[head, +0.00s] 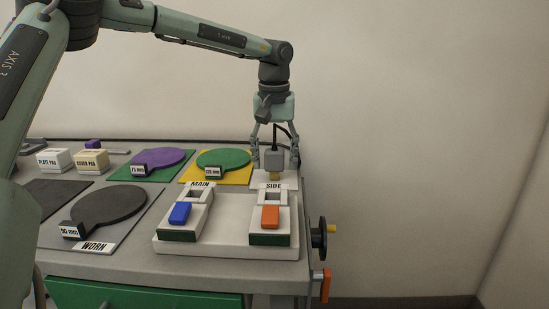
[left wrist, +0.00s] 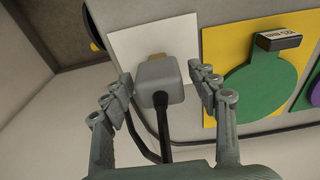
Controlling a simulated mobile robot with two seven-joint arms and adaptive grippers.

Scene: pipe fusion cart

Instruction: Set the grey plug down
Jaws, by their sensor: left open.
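The grey plug (head: 273,158) is on a white square pad (head: 287,183) at the far right corner of the cart top, behind the block marked SIDE. In the left wrist view the grey plug (left wrist: 160,80) shows its yellowish end over the white pad (left wrist: 183,35), with a black cable running from its near end. My left gripper (head: 275,160) is open around the plug. In the left wrist view its fingers (left wrist: 164,85) stand on either side of the plug, with a gap visible on each side. My right gripper does not show.
A white tray (head: 220,250) in front holds the MAIN block with a blue switch (head: 180,213) and the SIDE block with an orange switch (head: 270,215). A green disc (head: 223,158) on a yellow mat lies left of the plug. A black wheel (head: 320,238) juts from the cart's right side.

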